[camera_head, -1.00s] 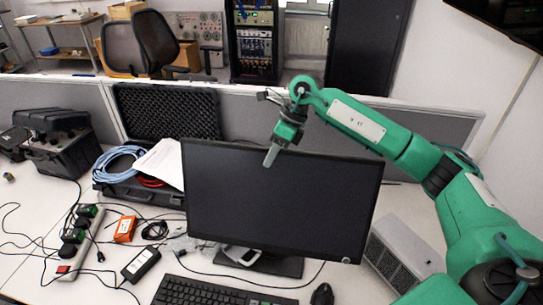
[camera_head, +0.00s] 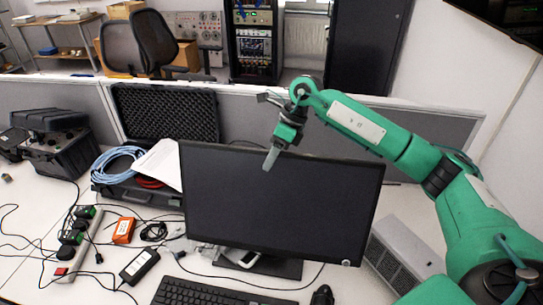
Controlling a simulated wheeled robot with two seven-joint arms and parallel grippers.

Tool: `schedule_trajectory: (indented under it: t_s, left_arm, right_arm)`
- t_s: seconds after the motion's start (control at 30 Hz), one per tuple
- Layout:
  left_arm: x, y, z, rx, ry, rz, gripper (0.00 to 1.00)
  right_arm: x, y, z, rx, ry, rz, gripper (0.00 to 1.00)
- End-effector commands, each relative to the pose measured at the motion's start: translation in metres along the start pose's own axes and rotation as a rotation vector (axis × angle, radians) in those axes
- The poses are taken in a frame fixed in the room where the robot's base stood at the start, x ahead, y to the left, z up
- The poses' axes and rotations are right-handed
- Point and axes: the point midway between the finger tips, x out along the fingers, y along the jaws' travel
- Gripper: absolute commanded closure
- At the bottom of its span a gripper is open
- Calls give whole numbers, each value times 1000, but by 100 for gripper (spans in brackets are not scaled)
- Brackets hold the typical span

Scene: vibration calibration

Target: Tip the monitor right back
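The black monitor (camera_head: 280,210) stands on its dark stand (camera_head: 275,268) on the white desk, its screen facing me. My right gripper (camera_head: 270,160) is at the middle of the monitor's top edge, coming from above and behind. A light grey finger overlaps the upper screen from my viewpoint. I see no clear second finger, so I cannot tell whether the gripper is open or shut, or whether it touches the monitor. My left gripper is not in view.
A keyboard (camera_head: 215,294) and a mouse (camera_head: 322,295) lie in front of the monitor. A grey vented box (camera_head: 395,255) is to its right. Cables, adapters and an open black case (camera_head: 165,112) are to the left. A grey partition (camera_head: 440,130) runs behind the desk.

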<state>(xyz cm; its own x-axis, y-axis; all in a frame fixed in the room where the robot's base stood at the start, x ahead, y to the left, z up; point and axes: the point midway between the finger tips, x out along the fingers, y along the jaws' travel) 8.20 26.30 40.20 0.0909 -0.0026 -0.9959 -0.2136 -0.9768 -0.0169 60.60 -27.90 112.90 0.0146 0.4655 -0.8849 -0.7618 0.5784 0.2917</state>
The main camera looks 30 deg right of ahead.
Motion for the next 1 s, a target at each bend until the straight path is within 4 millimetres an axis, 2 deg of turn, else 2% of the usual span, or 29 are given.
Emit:
schedule_trajectory:
  t_s: [0.47, 0.57, 1.0]
  left_arm:
    - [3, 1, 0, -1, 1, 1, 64]
    - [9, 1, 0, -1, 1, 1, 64]
    - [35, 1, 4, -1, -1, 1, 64]
  right_arm:
    - [-6, 0, 1, -1, -3, -2, 62]
    - [-20, 0, 1, -2, -5, -3, 62]
    - [-114, 0, 0, -1, -4, -3, 62]
